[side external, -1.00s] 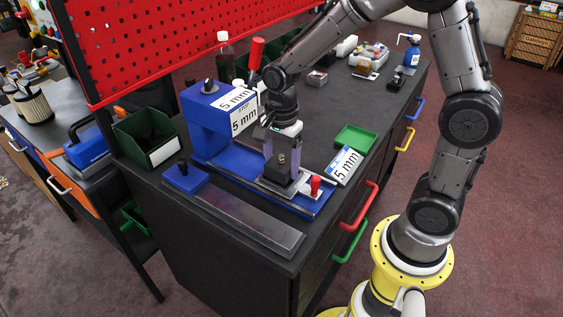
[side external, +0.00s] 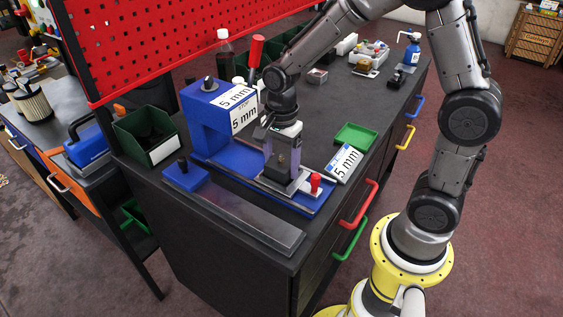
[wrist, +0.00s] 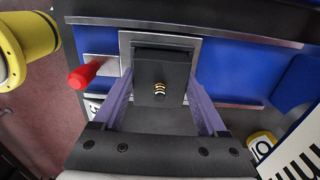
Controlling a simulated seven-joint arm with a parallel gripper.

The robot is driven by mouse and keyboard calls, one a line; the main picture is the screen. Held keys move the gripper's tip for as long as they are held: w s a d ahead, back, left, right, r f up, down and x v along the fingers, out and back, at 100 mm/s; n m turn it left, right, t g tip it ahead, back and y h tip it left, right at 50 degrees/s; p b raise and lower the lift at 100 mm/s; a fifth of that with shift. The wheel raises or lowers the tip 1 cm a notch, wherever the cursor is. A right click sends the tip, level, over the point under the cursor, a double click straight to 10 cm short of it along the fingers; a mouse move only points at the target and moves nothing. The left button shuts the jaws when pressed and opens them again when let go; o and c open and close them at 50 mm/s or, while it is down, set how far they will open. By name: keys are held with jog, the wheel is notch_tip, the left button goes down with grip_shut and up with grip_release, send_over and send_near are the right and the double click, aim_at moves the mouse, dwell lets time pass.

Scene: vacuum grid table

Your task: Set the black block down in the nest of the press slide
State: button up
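The black block (wrist: 165,72), with a small brass coil-like part on it, lies between my fingers in the wrist view. The fingers of my gripper (wrist: 162,98) meet its two sides. The block is lined up within the grey metal nest of the press slide (wrist: 126,48); I cannot tell whether it rests on the nest floor or is just above. In the side view my gripper (side external: 283,168) points down over the slide plate (side external: 265,185) in front of the blue press (side external: 210,130), and its fingers hide the block.
A red knob (side external: 315,183) stands on the slide's right end, close to my gripper. A "5 mm" sign (side external: 344,163) and a green tray (side external: 356,137) lie to the right. A grey bar (side external: 237,218) lies in front on the black bench.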

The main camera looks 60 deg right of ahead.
jog(key=o, duration=0.4)
jog(key=shift+f, duration=0.1)
jog(key=shift+c, duration=0.2)
jog(key=s+r+t, duration=0.1)
jog(key=s+r, duration=0.1)
jog(key=r, duration=0.7)
jog(key=s+r+t, duration=0.1)
jog(key=s+r, duration=0.1)
jog(key=r, duration=0.8)
jog(key=s+f+n+t, duration=0.3)
jog(key=s+n, duration=0.9)
jog(key=n, duration=0.6)
jog(key=shift+s+f+t, duration=0.3)
jog(key=shift+f, duration=0.3)
